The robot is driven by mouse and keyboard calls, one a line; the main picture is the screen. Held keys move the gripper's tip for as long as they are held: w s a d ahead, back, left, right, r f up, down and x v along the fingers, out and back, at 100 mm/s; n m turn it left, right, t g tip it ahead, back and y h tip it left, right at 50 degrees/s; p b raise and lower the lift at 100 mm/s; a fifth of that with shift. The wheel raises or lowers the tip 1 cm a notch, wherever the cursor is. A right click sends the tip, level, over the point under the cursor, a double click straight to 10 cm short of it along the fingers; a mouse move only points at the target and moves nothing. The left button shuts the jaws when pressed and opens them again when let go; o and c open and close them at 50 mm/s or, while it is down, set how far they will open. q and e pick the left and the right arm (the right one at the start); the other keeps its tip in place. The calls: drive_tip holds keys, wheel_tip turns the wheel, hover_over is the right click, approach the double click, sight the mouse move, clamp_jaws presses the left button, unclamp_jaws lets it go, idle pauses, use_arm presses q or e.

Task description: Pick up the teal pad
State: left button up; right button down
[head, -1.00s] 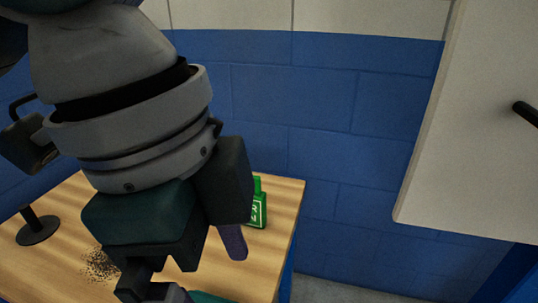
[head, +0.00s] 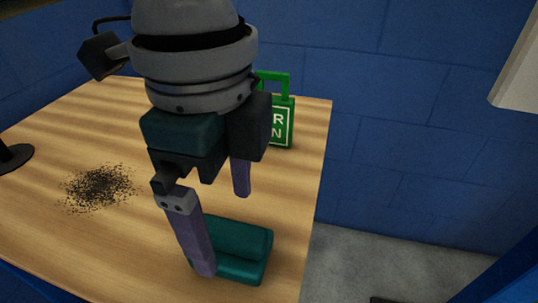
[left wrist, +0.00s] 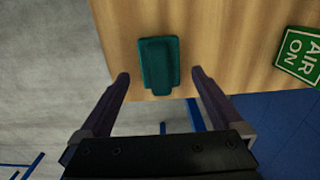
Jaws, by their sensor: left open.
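The teal pad (head: 235,250) lies on the wooden table near its right edge. It also shows in the left wrist view (left wrist: 158,65), beyond and between the two fingers. My left gripper (head: 223,232) is open and empty, with purple fingers pointing down. In the head view one finger overlaps the pad's left part and the other stands behind the pad. In the left wrist view the gripper (left wrist: 160,76) has a finger on either side of the pad's near end. I cannot tell how high the fingertips are above the pad. My right gripper is not in view.
A green sign (head: 280,120) stands on the table behind the gripper; its lettering "AIR ON" shows in the left wrist view (left wrist: 300,56). A patch of dark specks (head: 98,187) lies left of the pad. A black stand (head: 14,157) is at the left edge. Blue wall behind.

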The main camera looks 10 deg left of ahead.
sight(228, 228)
use_arm(q)
wheel_tip(228, 228, down, 3)
drive_tip(key=shift+f+b, duration=0.2)
drive_tip(key=shift+b, duration=0.2)
drive_tip(key=shift+r, duration=0.1)
drive_tip(key=c, duration=1.3)
wheel_tip(228, 228, up, 20)
drive_tip(key=p, duration=0.6)
